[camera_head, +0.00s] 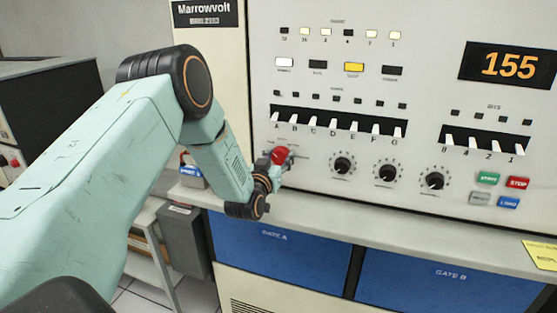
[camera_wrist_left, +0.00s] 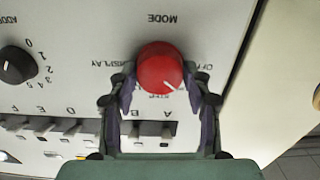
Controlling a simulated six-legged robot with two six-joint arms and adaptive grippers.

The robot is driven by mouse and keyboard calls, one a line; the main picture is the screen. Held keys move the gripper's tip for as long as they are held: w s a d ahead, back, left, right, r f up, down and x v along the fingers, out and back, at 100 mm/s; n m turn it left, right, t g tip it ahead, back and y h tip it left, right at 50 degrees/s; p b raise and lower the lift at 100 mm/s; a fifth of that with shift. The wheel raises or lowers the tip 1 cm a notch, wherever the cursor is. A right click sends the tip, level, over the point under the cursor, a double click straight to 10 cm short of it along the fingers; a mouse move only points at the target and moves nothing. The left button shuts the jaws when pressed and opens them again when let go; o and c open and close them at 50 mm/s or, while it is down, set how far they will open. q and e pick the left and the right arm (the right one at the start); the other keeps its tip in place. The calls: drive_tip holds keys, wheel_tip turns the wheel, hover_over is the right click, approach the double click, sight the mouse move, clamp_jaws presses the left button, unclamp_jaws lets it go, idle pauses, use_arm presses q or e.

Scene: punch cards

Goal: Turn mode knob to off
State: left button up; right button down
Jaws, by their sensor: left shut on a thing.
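The red mode knob (camera_head: 280,155) is on the left part of the white panel, below the row of lettered switches. In the left wrist view the knob (camera_wrist_left: 160,68) sits under the upside-down word MODE. Small labels beside it read partly as OFF and DISPLAY; the fingers hide some of the lettering. A pale mark on the knob points toward the lower right in that view. My left gripper (camera_head: 272,168) reaches the knob from the left, and its two fingers (camera_wrist_left: 160,90) are closed on both sides of it. My right gripper is not in view.
Three black dials (camera_head: 387,173) stand to the right of the knob. White lettered switches (camera_head: 333,125) are close above it. Coloured buttons (camera_head: 488,178) and an orange 155 display (camera_head: 510,65) are further right. A ledge (camera_head: 400,225) runs below the panel.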

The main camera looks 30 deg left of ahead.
use_arm(q)
drive_tip(key=n+b, duration=0.3)
drive_tip(key=n, duration=0.1)
drive_tip(key=shift+a+n+b, duration=0.1)
drive_tip(key=shift+n+b, duration=0.2)
drive_tip(key=shift+b, duration=0.05)
drive_tip(key=shift+a+r+n+b, duration=0.1)
drive_tip(key=shift+n+b, duration=1.25)
drive_tip(key=shift+n, duration=0.55)
drive_tip(key=o, duration=1.1)
drive_tip(key=shift+s, duration=0.1)
drive_tip(key=shift+o, duration=0.2)
drive_tip(key=v, duration=1.2)
